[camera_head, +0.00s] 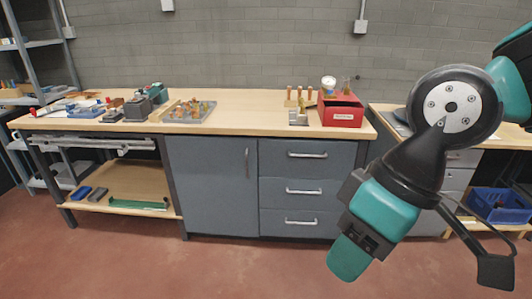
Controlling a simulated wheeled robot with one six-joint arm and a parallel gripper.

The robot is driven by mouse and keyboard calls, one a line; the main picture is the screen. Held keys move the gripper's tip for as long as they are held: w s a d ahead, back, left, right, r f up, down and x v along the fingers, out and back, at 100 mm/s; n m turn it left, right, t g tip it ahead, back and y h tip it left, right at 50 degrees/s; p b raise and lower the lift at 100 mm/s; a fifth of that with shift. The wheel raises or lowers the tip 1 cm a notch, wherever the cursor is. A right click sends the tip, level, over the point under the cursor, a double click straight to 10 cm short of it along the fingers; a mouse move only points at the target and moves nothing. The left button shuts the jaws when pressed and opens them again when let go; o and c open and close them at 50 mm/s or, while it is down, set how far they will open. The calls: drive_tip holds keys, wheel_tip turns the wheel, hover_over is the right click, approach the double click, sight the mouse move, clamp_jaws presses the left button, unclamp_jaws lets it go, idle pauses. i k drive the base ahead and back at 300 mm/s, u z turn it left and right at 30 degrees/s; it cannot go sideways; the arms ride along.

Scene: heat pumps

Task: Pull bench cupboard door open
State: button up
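The bench cupboard door (210,185) is a plain grey-blue panel under the wooden bench top, left of the drawers. It is shut, flush with the bench front. Its vertical bar handle (247,163) is near its right edge. My arm's end hangs in front at the right, over the right end of the bench front. A black finger-like part of my gripper (496,270) shows at the lower right, well apart from the door and handle. The fingertips are not clear, so I cannot tell how far apart they are. I see nothing held.
Three drawers (304,189) with horizontal handles stand right of the door. An open lower shelf (126,186) is at left. The bench top (240,104) holds a red box (341,110) and several tools. The red floor (240,268) before the door is clear.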

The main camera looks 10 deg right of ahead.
sight(215, 178)
drive_tip(key=u, duration=0.15)
drive_tip(key=i, duration=1.35)
drive_tip(key=u, duration=0.5)
